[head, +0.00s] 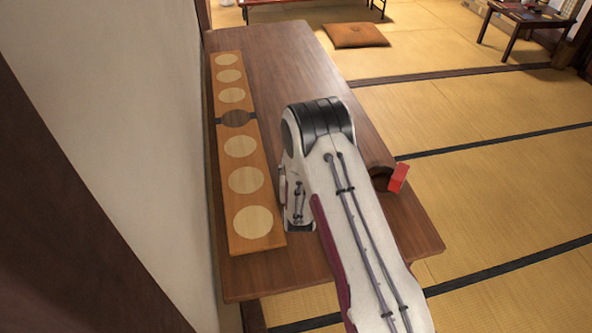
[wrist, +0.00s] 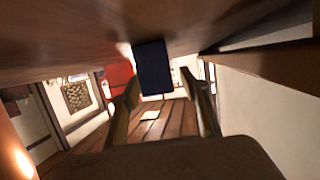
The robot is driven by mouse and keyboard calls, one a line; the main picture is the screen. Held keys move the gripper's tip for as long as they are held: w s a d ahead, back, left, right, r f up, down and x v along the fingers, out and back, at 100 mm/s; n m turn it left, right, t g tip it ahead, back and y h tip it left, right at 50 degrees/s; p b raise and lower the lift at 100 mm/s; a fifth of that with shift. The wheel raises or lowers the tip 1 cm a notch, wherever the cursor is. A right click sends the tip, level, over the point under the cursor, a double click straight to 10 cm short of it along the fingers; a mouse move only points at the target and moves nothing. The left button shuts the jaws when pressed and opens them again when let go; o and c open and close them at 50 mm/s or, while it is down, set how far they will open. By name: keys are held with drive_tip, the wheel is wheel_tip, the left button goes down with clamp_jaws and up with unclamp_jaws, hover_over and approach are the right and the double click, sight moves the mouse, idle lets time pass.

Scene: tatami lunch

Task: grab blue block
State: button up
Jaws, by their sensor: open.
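A dark blue block (wrist: 153,68) shows in the wrist view, upper middle, against the brown table surface. My gripper (wrist: 162,85) is open, with one finger on each side of the block in the picture. The block appears at or just beyond the fingertips, and I cannot tell whether either finger touches it. In the head view my arm covers the gripper, and the blue block does not show there.
A long wooden board (head: 235,190) with pale round spots and one dark one lies along the left of the table (head: 285,60). A red block (head: 399,178) stands by a brown curved piece (head: 380,173) at the right edge. The far tabletop is clear. A wall (head: 130,130) borders the left.

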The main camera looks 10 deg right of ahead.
drive_tip(key=shift+c, duration=0.5)
drive_tip(key=c, duration=1.1)
drive_tip(key=shift+r, duration=0.1)
drive_tip(key=shift+r, duration=4.9)
